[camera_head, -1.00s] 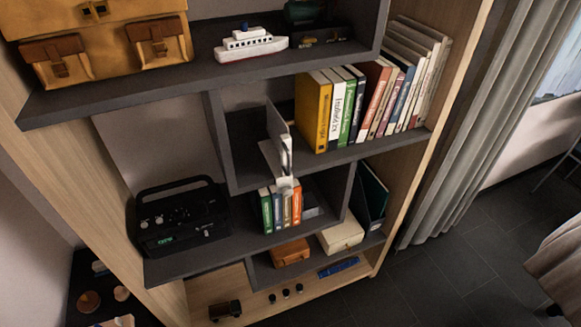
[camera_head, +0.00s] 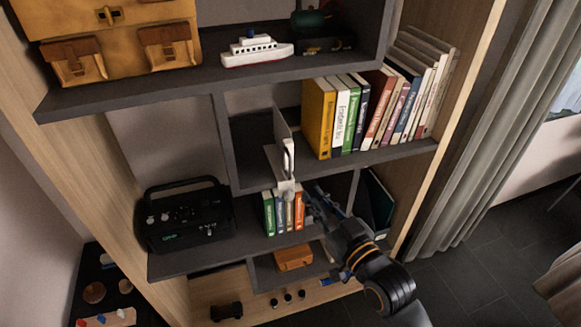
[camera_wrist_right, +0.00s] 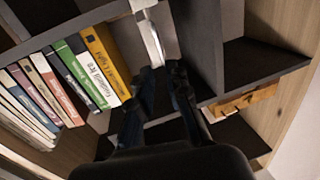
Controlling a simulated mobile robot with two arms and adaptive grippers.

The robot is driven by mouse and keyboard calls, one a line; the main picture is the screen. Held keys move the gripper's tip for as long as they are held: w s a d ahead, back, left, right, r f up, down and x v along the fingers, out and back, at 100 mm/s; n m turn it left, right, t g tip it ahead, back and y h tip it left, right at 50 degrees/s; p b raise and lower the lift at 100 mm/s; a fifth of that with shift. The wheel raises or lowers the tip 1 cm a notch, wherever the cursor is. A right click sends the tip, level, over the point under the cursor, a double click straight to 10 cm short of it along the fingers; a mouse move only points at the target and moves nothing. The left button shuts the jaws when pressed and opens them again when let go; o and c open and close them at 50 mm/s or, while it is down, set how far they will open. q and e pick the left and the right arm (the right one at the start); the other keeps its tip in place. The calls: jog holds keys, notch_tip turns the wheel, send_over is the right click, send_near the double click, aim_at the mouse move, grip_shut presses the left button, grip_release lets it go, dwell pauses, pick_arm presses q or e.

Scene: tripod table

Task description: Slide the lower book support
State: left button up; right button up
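A pale book support (camera_head: 286,160) with an upright plate and a looped handle stands on the middle shelf, left of the yellow book. A light piece (camera_head: 287,187) shows just below it, above the lower row of small books; I cannot tell whether it is a separate support. My right gripper (camera_head: 312,197) is in front of the right end of the lower books, open and empty. In the right wrist view, which looks upside down, the support's handle (camera_wrist_right: 152,42) is just beyond the open fingers (camera_wrist_right: 167,72), apparently apart from them. My left gripper is not in view.
The yellow book (camera_head: 318,118) leads a row of several books on the middle shelf (camera_head: 375,158). A black radio (camera_head: 183,215) stands on the lower shelf left of the small books (camera_head: 281,212). An orange box (camera_head: 293,257) is below. Vertical dividers bound the compartments.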

aim_at(290, 176)
jog(key=p+x, duration=0.2)
jog(key=x, duration=0.9)
jog(key=shift+w+f, duration=0.1)
jog(key=shift+w, duration=0.1)
jog(key=shift+c, duration=0.4)
grip_shut()
